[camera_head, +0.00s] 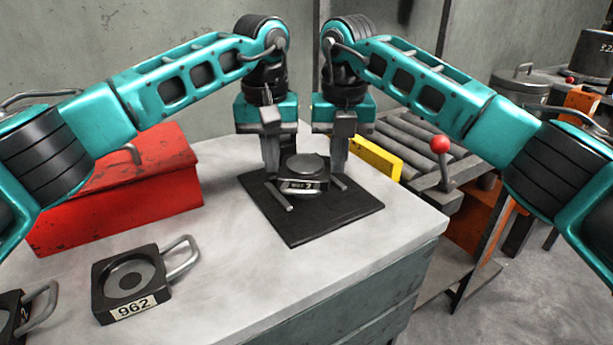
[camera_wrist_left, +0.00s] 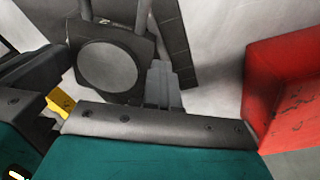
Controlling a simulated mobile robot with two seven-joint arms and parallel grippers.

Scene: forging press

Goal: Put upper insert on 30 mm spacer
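A dark insert (camera_head: 304,174) with a round raised top and a small white label sits over the black mat on the table, between my grippers. Grey bars show at its left and right. In the left wrist view, its round grey face (camera_wrist_left: 108,66) shows with two bars running off the top edge. My left gripper (camera_head: 271,168) points down at its left side, and my right gripper (camera_head: 336,168) at its right side. I cannot tell whether either is closed on a bar. I cannot make out a separate 30 mm spacer.
The black mat (camera_head: 310,225) lies near the table's right edge. A red box (camera_head: 125,195) stands at the left, a yellow bar (camera_head: 375,157) behind the mat.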

